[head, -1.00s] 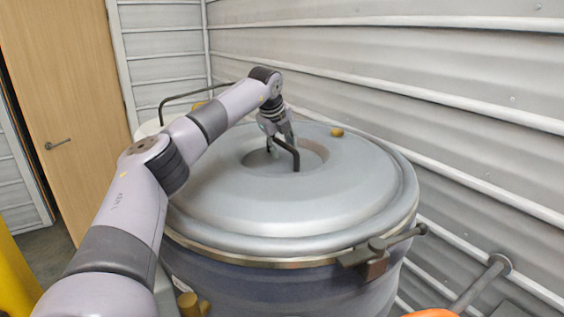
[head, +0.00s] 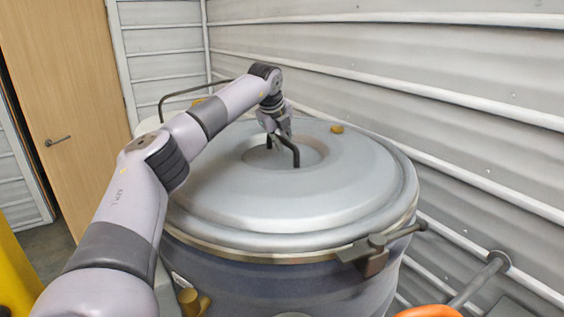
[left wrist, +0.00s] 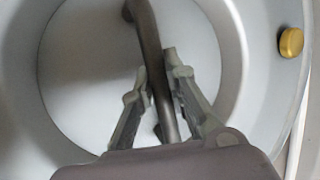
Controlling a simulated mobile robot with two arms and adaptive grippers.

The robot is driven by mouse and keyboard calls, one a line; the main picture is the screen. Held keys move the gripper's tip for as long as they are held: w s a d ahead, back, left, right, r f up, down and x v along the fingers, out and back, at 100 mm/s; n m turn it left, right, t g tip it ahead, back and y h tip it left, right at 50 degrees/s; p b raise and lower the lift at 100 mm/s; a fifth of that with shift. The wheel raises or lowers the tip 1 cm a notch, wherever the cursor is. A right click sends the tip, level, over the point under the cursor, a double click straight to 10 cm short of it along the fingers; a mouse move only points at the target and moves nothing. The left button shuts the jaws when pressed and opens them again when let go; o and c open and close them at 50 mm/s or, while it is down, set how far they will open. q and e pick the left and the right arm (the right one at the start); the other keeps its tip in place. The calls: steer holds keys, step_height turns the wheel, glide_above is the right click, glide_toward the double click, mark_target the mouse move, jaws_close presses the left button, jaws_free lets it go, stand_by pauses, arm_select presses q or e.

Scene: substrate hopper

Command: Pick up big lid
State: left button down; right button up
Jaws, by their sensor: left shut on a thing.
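The big lid (head: 290,205) is a grey, round, domed cover lying on top of a large dark drum. A dark bent handle (head: 294,153) rises from the round recess in its middle. My left gripper (head: 277,133) reaches down to this handle and is shut on it. In the left wrist view the two fingers (left wrist: 160,85) sit on either side of the handle bar (left wrist: 150,50), with the lid's recess (left wrist: 75,75) behind. The far part of the handle is partly hidden by the gripper. My right gripper is not in view.
The drum (head: 270,285) has a clamp lever (head: 375,255) at its front right rim. A brass knob (head: 337,129) sits on the lid. A corrugated wall (head: 450,90) stands close on the right. A wooden door (head: 65,100) is at the left. An orange object (head: 428,312) shows at the bottom edge.

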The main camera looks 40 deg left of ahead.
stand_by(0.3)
arm_select(q)
steer(key=shift+w+r, duration=0.1)
steer(key=shift+r, duration=0.1)
steer(key=shift+r, duration=0.55)
step_height(320, 180, up, 19)
steer(key=p, duration=0.6)
step_height(320, 180, down, 14)
steer(key=b, duration=1.4)
step_height(320, 180, up, 5)
steer(key=p, duration=0.5)
